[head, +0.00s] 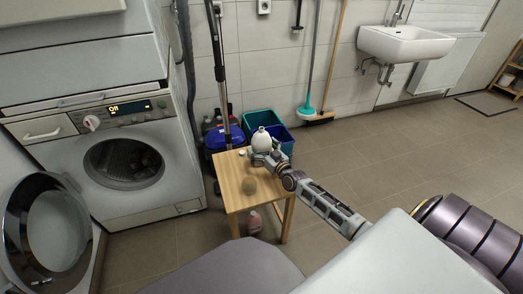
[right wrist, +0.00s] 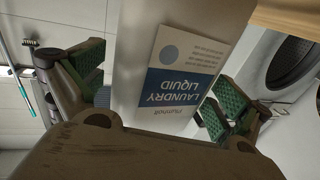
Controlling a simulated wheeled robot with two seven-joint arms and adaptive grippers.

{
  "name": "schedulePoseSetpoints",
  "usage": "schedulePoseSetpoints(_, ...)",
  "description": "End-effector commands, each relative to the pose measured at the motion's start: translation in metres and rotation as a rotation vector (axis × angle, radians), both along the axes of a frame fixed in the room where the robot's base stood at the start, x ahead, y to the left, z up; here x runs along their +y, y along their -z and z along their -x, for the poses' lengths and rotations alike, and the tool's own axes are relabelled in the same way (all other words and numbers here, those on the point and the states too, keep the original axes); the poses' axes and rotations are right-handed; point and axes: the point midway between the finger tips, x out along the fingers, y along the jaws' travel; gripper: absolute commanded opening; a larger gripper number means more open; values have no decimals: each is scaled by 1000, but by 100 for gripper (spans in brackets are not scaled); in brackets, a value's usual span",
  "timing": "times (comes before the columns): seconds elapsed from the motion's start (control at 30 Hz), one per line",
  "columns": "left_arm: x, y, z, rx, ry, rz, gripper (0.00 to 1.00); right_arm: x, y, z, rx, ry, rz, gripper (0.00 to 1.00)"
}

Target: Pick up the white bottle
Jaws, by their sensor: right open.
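The white bottle (head: 262,137) stands upright on the small wooden table (head: 236,203), near its back right corner. In the right wrist view the bottle (right wrist: 135,60) fills the middle, its label reading "Laundry Liquid" upside down. My right gripper (head: 265,157) is at the bottle's lower part, reaching in from the right. In the right wrist view my right gripper (right wrist: 155,95) is open, with green finger pads on either side of the bottle. I cannot tell whether either pad touches it. My left gripper is not in view.
A small white item (head: 242,153) and a brownish round item (head: 249,186) are also on the table. A pinkish bottle (head: 254,222) is below it. Blue and teal bins (head: 263,118) stand behind. The washing machine (head: 125,165) with an open round door (head: 48,228) is left.

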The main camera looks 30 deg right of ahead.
Motion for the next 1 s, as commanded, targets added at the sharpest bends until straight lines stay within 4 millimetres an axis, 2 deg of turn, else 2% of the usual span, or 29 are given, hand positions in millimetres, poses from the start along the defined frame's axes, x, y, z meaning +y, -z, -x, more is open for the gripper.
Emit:
schedulePoseSetpoints(0.2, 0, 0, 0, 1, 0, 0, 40, 0, 0, 0, 0, 0, 0, 100)
schedulePoseSetpoints(0.7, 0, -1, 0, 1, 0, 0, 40, 0, 0, 0, 0, 0, 0, 36)
schedulePoseSetpoints(1.0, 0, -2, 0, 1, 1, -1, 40, 0, -2, 0, -4, 1, 0, 36)
